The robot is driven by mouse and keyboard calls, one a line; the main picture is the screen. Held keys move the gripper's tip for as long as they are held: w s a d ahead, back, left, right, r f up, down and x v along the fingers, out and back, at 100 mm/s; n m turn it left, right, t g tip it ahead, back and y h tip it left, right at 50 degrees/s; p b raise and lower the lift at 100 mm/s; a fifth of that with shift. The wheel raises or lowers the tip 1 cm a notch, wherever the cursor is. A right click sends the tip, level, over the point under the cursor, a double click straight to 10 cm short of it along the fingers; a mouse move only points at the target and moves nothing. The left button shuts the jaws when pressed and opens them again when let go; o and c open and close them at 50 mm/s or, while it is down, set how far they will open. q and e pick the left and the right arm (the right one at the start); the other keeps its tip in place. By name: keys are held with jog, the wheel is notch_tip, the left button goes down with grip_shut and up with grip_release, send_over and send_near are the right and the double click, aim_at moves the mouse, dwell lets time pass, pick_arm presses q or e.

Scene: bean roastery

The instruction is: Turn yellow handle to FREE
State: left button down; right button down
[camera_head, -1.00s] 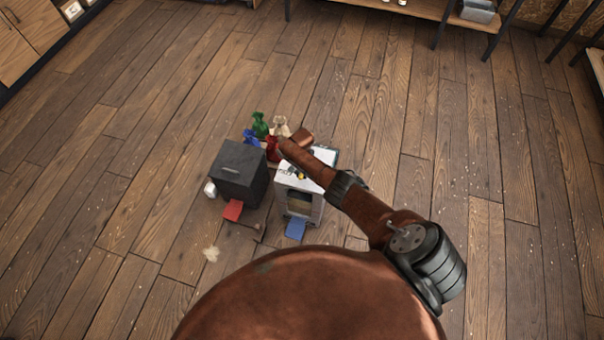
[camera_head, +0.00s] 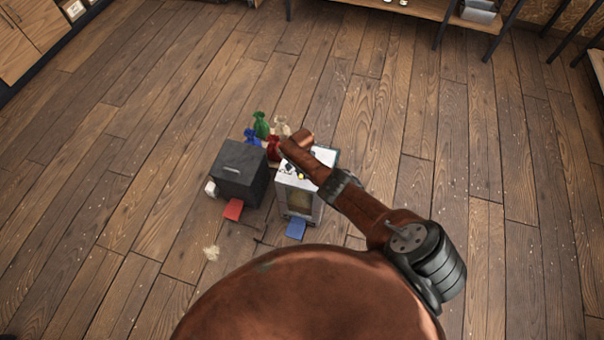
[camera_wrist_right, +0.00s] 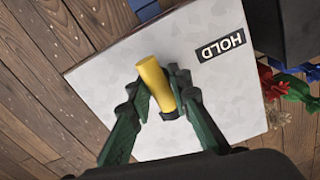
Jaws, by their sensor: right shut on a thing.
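The yellow handle (camera_wrist_right: 153,82) is a short bar standing out from the pale top of a white box (camera_wrist_right: 100,75) in the right wrist view. My right gripper (camera_wrist_right: 168,98) is shut on it, with one dark green finger on each side. A black label reading HOLD (camera_wrist_right: 220,46) is on the same face, beside the handle's far end. No FREE label is visible. In the head view, the white box (camera_head: 322,155) stands on the floor, and my copper right arm covers much of its top. My left gripper is not in view.
A dark grey box (camera_head: 238,172) stands close to the left of the white box. Green (camera_head: 261,124), blue (camera_head: 251,136) and red (camera_head: 273,147) bags sit behind. A red flap (camera_head: 233,209) and blue flap (camera_head: 296,228) lie in front. Open wooden floor surrounds them.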

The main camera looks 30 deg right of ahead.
jog(key=c, duration=1.8)
grip_release()
jog(key=shift+o, duration=0.2)
jog(key=shift+r, duration=0.15)
jog(key=shift+r, duration=0.55)
notch_tip(320, 180, up, 11)
jog(key=shift+f, duration=0.15)
